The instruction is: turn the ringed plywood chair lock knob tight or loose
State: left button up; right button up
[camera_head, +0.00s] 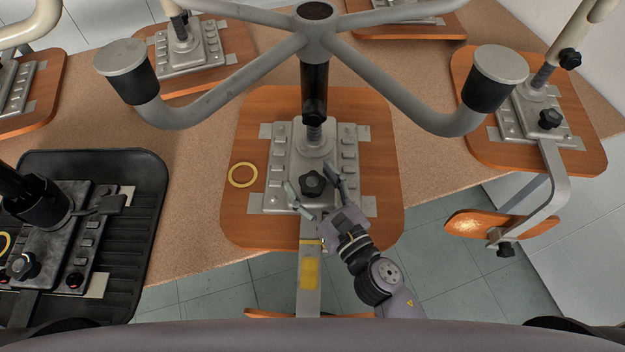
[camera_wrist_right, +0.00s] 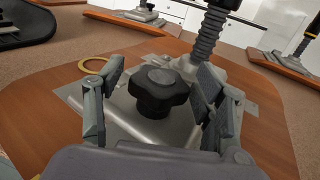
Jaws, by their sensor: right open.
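The ringed plywood chair is an orange-brown plywood board (camera_head: 385,150) with a yellow ring (camera_head: 243,174) lying on its left side. A grey metal mechanism plate (camera_head: 283,150) is fixed on the board. A black lobed lock knob (camera_head: 312,183) sits on the near part of the plate, and it also shows in the right wrist view (camera_wrist_right: 157,92). My right gripper (camera_head: 313,188) is open, with one finger on each side of the knob. In the wrist view, gaps show between the fingers and the knob. My left gripper is not in view.
A black chair base (camera_head: 150,200) with its own knob lies at the left, with part of another yellow ring. Other plywood chairs stand behind and at the right (camera_head: 590,130). Grey star legs (camera_head: 385,80) pass above the board. A flat bar (camera_head: 308,280) extends toward me.

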jog(key=v, duration=1.2)
dwell(0.6)
